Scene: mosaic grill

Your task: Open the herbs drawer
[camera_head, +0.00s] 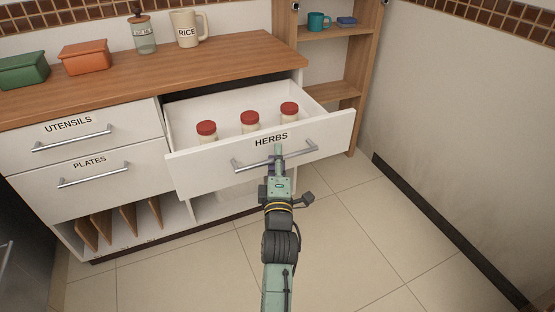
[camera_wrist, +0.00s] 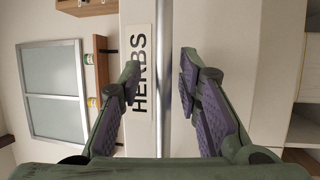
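The herbs drawer (camera_head: 205,165) is pulled well out of the counter, and three red-lidded jars (camera_head: 250,121) stand inside it. Its white front carries the HERBS label (camera_head: 271,140) and a metal bar handle (camera_head: 250,163). My gripper (camera_head: 279,152) is at the handle, right of its middle in the head view. In the wrist view, my gripper (camera_wrist: 160,72) has its purple-padded fingers apart. The handle bar (camera_wrist: 163,120) runs between them, with gaps on both sides. The HERBS label (camera_wrist: 139,75) lies behind the left finger and is partly covered.
The utensils drawer (camera_head: 75,132) and plates drawer (camera_head: 95,176) are shut at left. The wooden countertop (camera_head: 200,62) holds two boxes, a glass jar and a RICE pitcher (camera_head: 187,28). A wooden shelf (camera_head: 335,90) and wall stand at right. The tiled floor (camera_head: 370,240) in front is clear.

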